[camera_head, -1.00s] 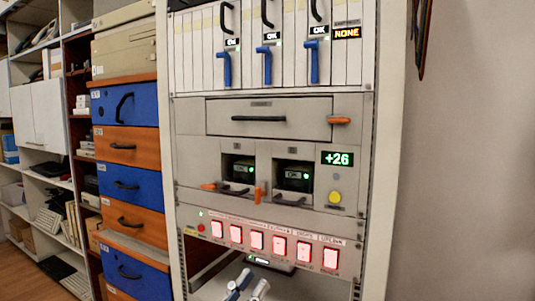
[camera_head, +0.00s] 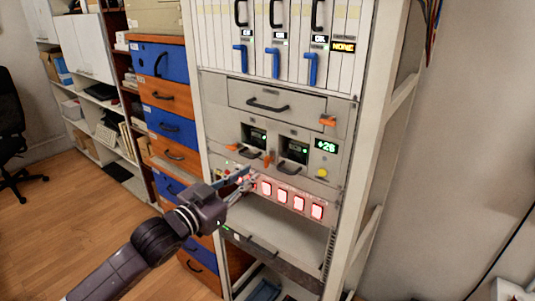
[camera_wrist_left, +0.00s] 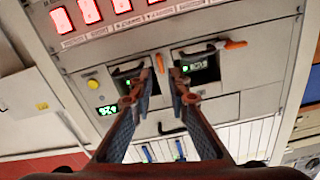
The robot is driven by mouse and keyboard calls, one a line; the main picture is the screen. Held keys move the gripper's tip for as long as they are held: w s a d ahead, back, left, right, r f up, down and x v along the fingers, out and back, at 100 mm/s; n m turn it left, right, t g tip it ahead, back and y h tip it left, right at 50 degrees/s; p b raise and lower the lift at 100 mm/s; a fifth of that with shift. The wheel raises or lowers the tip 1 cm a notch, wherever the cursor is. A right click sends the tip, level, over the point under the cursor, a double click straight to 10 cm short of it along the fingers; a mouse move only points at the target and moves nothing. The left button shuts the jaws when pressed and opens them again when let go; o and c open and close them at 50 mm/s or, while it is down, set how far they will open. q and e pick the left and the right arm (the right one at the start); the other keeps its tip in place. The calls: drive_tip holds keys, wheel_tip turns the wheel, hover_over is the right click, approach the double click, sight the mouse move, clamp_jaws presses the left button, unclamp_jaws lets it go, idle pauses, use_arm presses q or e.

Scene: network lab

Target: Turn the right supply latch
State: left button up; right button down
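The right supply latch (camera_head: 267,159) is a small orange handle, upright, on the rack panel just left of the right supply bay (camera_head: 295,150). The left supply latch (camera_head: 231,147) is orange and lies sideways. My left gripper (camera_head: 244,178) is in front of the lit button row, below the latches. In the left wrist view, the picture is upside down; my left gripper (camera_wrist_left: 161,75) is open and empty, and the right supply latch (camera_wrist_left: 159,63) appears between its fingertips. I cannot tell the remaining depth. My right gripper is not in view.
A drawer with an orange latch (camera_head: 328,120) is above the bays. A yellow button (camera_head: 321,173) and green display (camera_head: 326,146) are right of them. Red lit buttons (camera_head: 282,194) run below. Blue and orange drawers (camera_head: 168,103) stand left. Floor (camera_head: 60,200) is open at left.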

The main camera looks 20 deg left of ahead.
sight(265, 164)
use_arm(q)
drive_tip(key=p+x, duration=0.1)
drive_tip(key=x, duration=0.5)
drive_tip(key=shift+w+p, duration=0.15)
drive_tip(key=shift+p, duration=0.25)
drive_tip(key=shift+w+d+f, duration=0.15)
drive_tip(key=shift+w+d, duration=0.05)
drive_tip(key=shift+w, duration=0.4)
drive_tip(key=shift+c, duration=0.5)
clamp_jaws()
